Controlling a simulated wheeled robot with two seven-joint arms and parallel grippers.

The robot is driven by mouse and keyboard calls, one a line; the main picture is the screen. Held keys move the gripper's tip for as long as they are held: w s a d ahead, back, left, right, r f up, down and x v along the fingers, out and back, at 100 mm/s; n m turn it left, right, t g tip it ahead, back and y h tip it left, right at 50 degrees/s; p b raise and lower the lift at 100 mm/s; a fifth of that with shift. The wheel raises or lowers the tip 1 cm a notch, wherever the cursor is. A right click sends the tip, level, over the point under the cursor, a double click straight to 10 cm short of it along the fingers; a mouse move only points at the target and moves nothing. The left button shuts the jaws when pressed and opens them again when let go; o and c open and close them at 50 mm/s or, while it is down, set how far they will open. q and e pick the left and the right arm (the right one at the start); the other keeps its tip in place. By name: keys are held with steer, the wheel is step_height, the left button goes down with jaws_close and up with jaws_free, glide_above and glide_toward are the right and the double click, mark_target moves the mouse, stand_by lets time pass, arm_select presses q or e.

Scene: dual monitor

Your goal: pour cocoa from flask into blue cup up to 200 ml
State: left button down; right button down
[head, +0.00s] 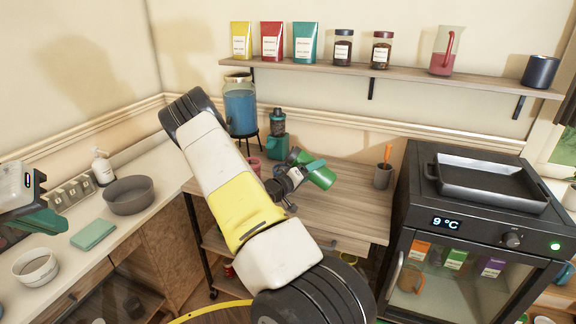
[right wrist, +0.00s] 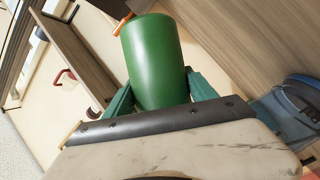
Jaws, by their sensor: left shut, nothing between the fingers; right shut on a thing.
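A green flask (head: 320,177) is held in my right gripper (head: 306,168) above the wooden cart top, and it is strongly tilted. In the right wrist view the green flask (right wrist: 153,60) sits between the two teal fingers. Whether liquid leaves it cannot be seen. Part of a blue round thing (right wrist: 303,93) shows at the right edge of the right wrist view; I cannot tell if it is the blue cup. A dark blue cup (head: 540,71) stands on the wall shelf at the right. My left gripper (head: 42,220) is shut and empty above the left counter.
The cart top (head: 355,205) is clear at its right, with a grey holder (head: 383,175) at the back. A blue-filled dispenser (head: 240,107) and a teal-based appliance (head: 278,130) stand behind my right arm.

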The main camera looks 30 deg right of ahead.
steer(key=shift+w+r+n+h, duration=0.1)
steer(key=shift+r+n+h, duration=0.5)
steer(key=shift+r+n, duration=0.75)
stand_by(5.4)
steer(key=shift+f, duration=0.1)
steer(key=shift+f+m+y, duration=1.1)
steer(key=shift+f+m, duration=1.15)
steer(key=shift+m, duration=0.1)
